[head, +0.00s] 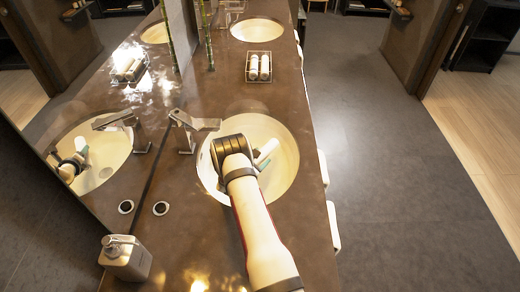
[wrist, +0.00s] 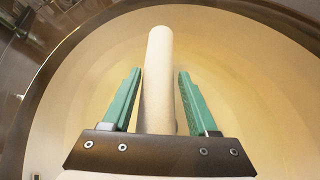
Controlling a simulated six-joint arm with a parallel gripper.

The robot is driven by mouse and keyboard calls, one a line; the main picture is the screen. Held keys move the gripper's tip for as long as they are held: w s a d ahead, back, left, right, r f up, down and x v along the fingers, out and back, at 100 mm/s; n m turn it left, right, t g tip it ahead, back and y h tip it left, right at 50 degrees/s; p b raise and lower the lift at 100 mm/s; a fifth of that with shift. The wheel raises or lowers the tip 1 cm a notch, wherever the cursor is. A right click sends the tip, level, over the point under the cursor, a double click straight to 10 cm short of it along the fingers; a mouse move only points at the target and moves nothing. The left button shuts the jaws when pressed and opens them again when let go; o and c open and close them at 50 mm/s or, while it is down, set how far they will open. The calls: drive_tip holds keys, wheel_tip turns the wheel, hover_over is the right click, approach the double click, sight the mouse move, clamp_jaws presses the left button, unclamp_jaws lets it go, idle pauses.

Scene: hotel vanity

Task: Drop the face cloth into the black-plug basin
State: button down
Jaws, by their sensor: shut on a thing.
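The face cloth (head: 268,149) is a cream-white roll, held between the teal fingers of my gripper (head: 263,162). In the wrist view, the rolled cloth (wrist: 160,75) points away from me between the two fingers of my gripper (wrist: 158,88). The cloth and gripper are over the near basin (head: 285,182), whose pale bowl fills most of the wrist view (wrist: 250,70). A second pale basin (head: 258,29) lies farther along the counter. I cannot make out a plug or its colour in either basin. My arm hides part of the near bowl.
A chrome faucet (head: 187,126) stands left of the near basin. A soap dispenser (head: 126,257) is at the near left. A wire tray (head: 258,67) with white rolls sits between the basins. Green bamboo stalks (head: 207,35) rise beside the mirror, which reflects the counter.

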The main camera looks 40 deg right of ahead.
drive_tip(key=shift+f, duration=0.2)
drive_tip(key=shift+c, duration=0.5)
unclamp_jaws()
drive_tip(key=v, duration=1.6)
drive_tip(key=shift+d, duration=0.1)
